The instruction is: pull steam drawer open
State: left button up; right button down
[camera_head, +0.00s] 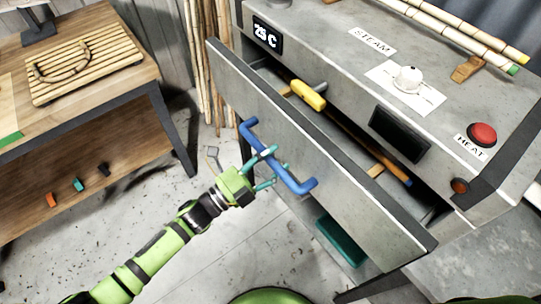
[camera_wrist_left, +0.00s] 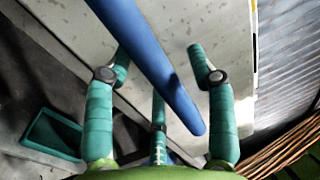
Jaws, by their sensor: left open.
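The steam drawer (camera_head: 330,165) is a long grey metal front standing out from the steam machine, with a gap behind it showing its inside. Its blue bar handle (camera_head: 278,160) is on the front. My left gripper (camera_head: 268,168) is at the handle with its teal fingers apart. In the left wrist view the blue handle (camera_wrist_left: 150,60) runs diagonally between the open fingers (camera_wrist_left: 160,75). I cannot tell whether a finger touches it. My right gripper is not in view.
Inside the drawer lie a yellow-gripped tool (camera_head: 308,95) and a rod with a blue end (camera_head: 395,172). A wooden table (camera_head: 100,80) stands left, holding a slatted board (camera_head: 85,62). The machine top has a red button (camera_head: 482,134). A teal bin (camera_head: 340,240) sits below the drawer.

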pick_arm(q)
grip_shut()
jog(key=r+v, duration=0.3)
jog(key=v, duration=1.3)
jog(key=shift+s+a+p, duration=0.4)
jog(key=shift+a+p, duration=0.05)
jog(key=shift+a, duration=0.1)
grip_release()
